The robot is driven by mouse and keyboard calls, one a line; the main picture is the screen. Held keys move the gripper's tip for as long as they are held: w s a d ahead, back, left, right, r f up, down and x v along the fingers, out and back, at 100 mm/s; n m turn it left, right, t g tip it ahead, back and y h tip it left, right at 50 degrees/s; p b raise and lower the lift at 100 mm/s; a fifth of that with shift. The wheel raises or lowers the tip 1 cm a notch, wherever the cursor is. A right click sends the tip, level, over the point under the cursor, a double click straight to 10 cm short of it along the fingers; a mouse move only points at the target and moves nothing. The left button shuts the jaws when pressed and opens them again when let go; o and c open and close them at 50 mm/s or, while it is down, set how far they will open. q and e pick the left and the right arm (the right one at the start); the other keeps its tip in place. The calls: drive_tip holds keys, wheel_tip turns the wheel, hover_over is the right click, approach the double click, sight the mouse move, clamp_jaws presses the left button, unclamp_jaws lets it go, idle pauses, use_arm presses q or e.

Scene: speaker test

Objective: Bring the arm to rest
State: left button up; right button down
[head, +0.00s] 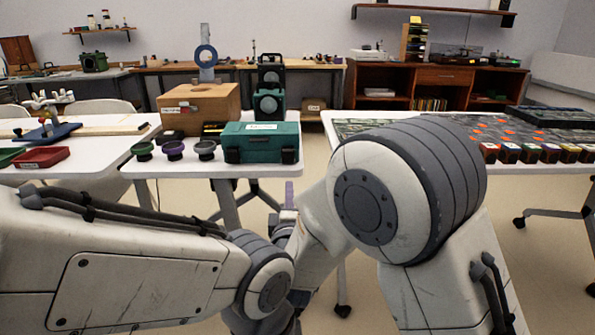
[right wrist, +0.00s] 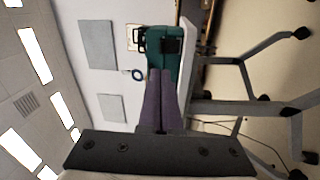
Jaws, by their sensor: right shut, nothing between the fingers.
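My right gripper (head: 289,190) shows in the head view only as a narrow purple tip low in the middle, beyond my right arm's large joint. In the right wrist view my right gripper (right wrist: 160,74) has its two purple fingers together, with nothing between them. The fingers point toward a teal case (right wrist: 163,55) on a white table edge, apart from it as far as I can tell. My left arm comes in from the left in the head view, but its gripper does not show.
The teal case (head: 261,142) stands on the middle white table (head: 180,169) with small cups, a wooden box (head: 200,106) and a dark green device (head: 268,104). A right table (head: 505,165) holds a row of small blocks. Floor shows between the tables.

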drive_tip(key=s+d+f+m+g, duration=0.3)
drive_tip(key=d+f+m+g, duration=0.65)
drive_tip(key=d, duration=0.45)
drive_tip(key=s+d+f+m+g+h, duration=0.1)
drive_tip(key=s+d+f+m+g, duration=0.2)
drive_tip(key=s+d+m, duration=0.4)
drive_tip(key=s+d+f+m+g+h, duration=0.1)
drive_tip(key=s+d+f+m+g, duration=0.25)
drive_tip(key=s, duration=0.55)
drive_tip(key=s+a+r+n+g, duration=0.2)
drive_tip(key=s+a+r+n, duration=0.15)
drive_tip(key=s+a, duration=0.3)
drive_tip(key=s+a+r+n+g, duration=0.1)
drive_tip(key=s+a+r+n, duration=0.2)
drive_tip(key=s+a+n, duration=0.4)
wheel_tip(320, 180, up, 35)
drive_tip(key=s+d+m+p, duration=0.1)
drive_tip(key=m+p, duration=0.1)
drive_tip(key=p, duration=3.2)
drive_tip(key=shift+f+y+p, duration=0.15)
drive_tip(key=shift+y+p, duration=0.15)
